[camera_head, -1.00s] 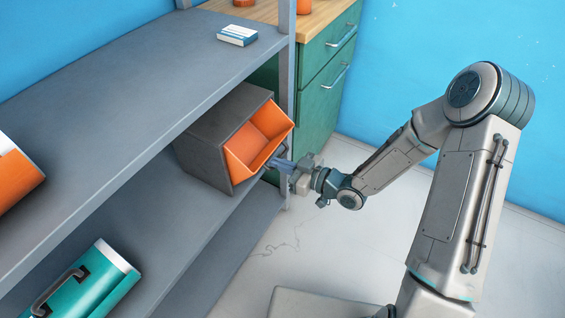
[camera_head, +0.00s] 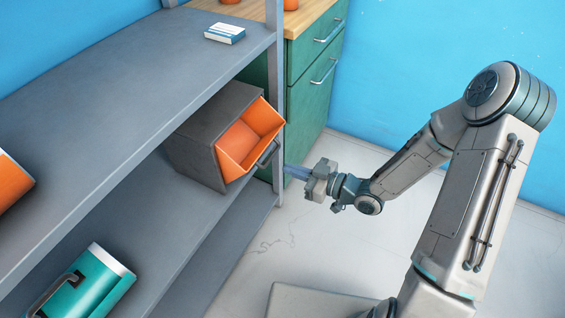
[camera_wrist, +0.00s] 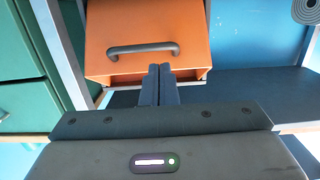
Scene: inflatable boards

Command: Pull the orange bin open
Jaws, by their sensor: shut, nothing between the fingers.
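The orange bin (camera_head: 243,138) sits in a dark grey housing (camera_head: 195,130) on the middle shelf. It is tilted out, so its open top and inside show. Its dark handle (camera_head: 267,154) is on the front face. In the wrist view, the orange bin's front (camera_wrist: 190,30) and its handle (camera_wrist: 142,49) fill the upper middle. My gripper (camera_head: 287,171) is just right of the bin, apart from the handle. In the wrist view, my gripper's fingers (camera_wrist: 160,69) are together and empty, below and right of the handle.
A grey shelf unit (camera_head: 110,95) holds a blue-white box (camera_head: 225,33), an orange container (camera_head: 12,190) and a teal container (camera_head: 90,285). A green cabinet (camera_head: 312,95) stands behind. The pale floor (camera_head: 330,240) right of the shelf is open.

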